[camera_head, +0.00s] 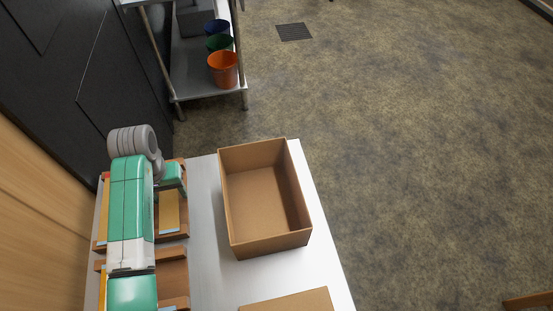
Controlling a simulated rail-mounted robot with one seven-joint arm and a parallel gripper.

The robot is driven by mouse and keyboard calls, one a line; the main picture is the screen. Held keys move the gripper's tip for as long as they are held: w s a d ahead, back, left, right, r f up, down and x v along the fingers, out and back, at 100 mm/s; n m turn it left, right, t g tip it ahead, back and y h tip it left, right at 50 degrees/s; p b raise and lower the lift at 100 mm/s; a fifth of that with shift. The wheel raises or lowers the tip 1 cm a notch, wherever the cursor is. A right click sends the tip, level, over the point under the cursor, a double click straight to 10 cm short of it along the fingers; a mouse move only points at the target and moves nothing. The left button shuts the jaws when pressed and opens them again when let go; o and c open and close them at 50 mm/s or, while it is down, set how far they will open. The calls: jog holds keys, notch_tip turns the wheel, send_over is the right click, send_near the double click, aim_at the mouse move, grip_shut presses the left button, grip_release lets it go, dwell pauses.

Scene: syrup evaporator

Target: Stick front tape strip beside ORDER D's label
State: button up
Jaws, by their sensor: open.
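Wooden holders stand along the left side of the metal table, partly covered by my arm. The upper holder (184,232) carries a flat tan strip (169,209) with a pale blue end; I cannot tell for certain that it is tape. A lower holder (174,279) stands nearer the bottom edge, with a pale blue bit at its lower end. An open, empty cardboard box (228,216) sits right of the holders. No ORDER D label can be read. My green and white arm reaches over the holders; my gripper does not show.
The metal table (204,200) has bare strips on both sides of the box. Another cardboard piece (292,302) is cut off at the bottom edge. A metal shelf (190,85) with orange (223,70), green and blue buckets stands beyond. A dark wall closes the left.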

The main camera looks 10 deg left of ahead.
jog(key=c, duration=0.6)
jog(key=shift+o, duration=0.2)
notch_tip(320, 180, up, 8)
jog(key=p, duration=0.9)
jog(key=shift+r, duration=0.15)
jog(key=shift+f, duration=0.2)
jog(key=s+d+r+m+p, duration=0.2)
jog(key=s+d+r+p, duration=0.1)
jog(key=d+r+p, duration=0.9)
jog(key=s+d+r+m+p, duration=0.2)
jog(key=s+d+r+p, duration=0.1)
jog(key=d+r+p, duration=1)
jog(key=d+p, duration=0.6)
jog(key=d, duration=0.1)
jog(key=shift+d, duration=0.2)
